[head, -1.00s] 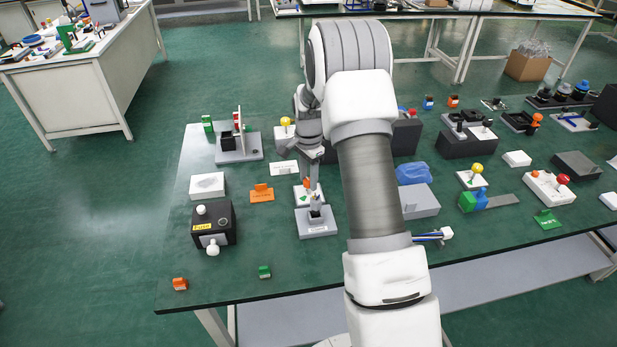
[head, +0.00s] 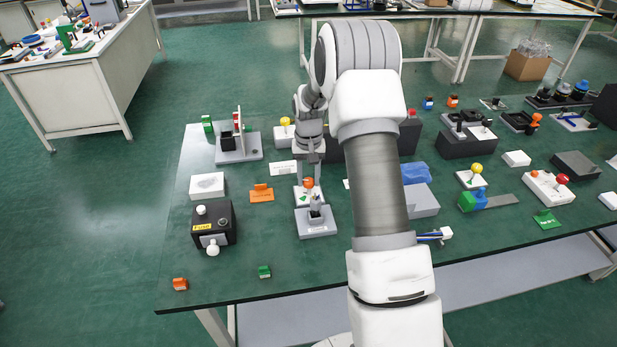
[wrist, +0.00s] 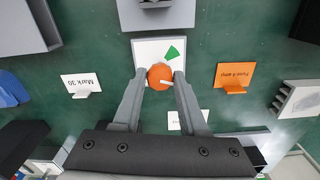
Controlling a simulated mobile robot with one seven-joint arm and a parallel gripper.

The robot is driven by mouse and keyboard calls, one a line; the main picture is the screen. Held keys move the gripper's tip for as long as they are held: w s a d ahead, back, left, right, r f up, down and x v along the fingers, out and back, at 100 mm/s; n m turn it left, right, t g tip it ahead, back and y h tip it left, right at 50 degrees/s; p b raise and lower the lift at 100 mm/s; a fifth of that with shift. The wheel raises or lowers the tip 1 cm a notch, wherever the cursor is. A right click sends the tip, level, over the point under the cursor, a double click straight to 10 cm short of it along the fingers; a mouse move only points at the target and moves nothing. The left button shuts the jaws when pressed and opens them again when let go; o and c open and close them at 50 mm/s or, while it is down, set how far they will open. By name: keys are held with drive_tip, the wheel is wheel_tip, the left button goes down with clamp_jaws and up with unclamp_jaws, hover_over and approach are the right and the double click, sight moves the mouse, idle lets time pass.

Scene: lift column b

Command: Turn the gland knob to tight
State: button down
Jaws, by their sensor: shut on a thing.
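The gland knob (wrist: 160,77) is a round orange knob with a pale pointer mark, on a white plate (wrist: 146,47). A green wedge (wrist: 173,52) is marked on the plate, up and right of the knob in the wrist view. The pointer mark is toward the lower right there, away from the wedge. My gripper (wrist: 160,75) is shut on the knob, with one finger on each side. In the head view, my gripper (head: 309,180) reaches down to the orange knob (head: 308,183) from behind, and the fingers partly hide the plate (head: 299,197).
A grey block with an upright post (head: 316,222) stands just in front of the plate. An orange card (head: 261,194) and a black box (head: 213,224) are to the left. A white card (head: 283,168) lies behind. The table's front left is mostly clear.

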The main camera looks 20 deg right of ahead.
sight(309, 180)
drive_tip(key=n, duration=0.5)
drive_tip(key=shift+r+n, duration=0.1)
drive_tip(key=shift+n, duration=0.2)
drive_tip(key=n+p, duration=0.1)
drive_tip(key=n, duration=0.4)
drive_tip(key=shift+w+n, duration=0.1)
drive_tip(key=shift+n, duration=0.2)
drive_tip(key=shift+c, duration=2.2)
unclamp_jaws()
wheel_tip(309, 180, up, 17)
drive_tip(key=p, duration=0.2)
drive_tip(key=shift+r, duration=0.15)
